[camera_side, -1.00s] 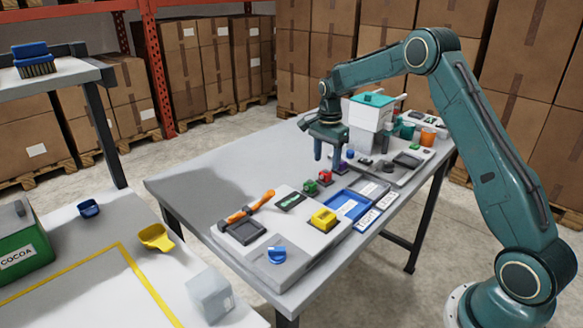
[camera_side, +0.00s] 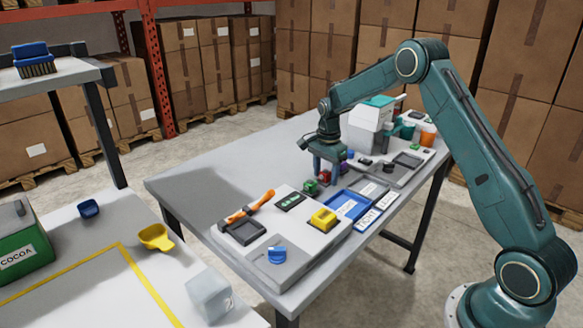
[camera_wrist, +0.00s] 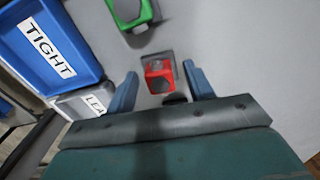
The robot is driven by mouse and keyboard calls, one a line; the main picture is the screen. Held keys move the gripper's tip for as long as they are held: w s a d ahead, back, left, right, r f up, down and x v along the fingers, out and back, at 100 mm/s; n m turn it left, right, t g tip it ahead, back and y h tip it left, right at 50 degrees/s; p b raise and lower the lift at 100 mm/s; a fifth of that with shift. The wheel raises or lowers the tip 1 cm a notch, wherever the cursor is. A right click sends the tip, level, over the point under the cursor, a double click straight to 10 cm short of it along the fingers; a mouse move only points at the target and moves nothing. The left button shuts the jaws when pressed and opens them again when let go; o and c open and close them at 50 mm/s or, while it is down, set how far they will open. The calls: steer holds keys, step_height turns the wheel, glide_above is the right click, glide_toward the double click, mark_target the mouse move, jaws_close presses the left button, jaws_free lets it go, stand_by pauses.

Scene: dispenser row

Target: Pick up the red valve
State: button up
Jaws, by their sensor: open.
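The red valve (camera_wrist: 159,75) sits on a small grey base on the table, and it also shows in the side view (camera_side: 324,176), partly hidden by a finger. My gripper (camera_wrist: 162,82) is open, with its two blue-grey fingers on either side of the red valve in the wrist view. In the side view my gripper (camera_side: 329,172) is low over the valve row, pointing down. I cannot tell whether a finger touches the valve.
A green valve (camera_wrist: 130,12) stands close beside the red one. A blue tray marked TIGHT (camera_wrist: 50,45) and a grey tray (camera_wrist: 85,102) lie to the left in the wrist view. A dark round part (camera_wrist: 175,99) is close behind the red valve. The table's far left is clear (camera_side: 205,180).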

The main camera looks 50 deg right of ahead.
mark_target(326, 171)
steer(key=c, duration=0.9)
steer(key=shift+o, duration=0.2)
steer(key=shift+r, duration=0.15)
step_height(326, 171, up, 20)
stand_by(0.3)
stand_by(0.5)
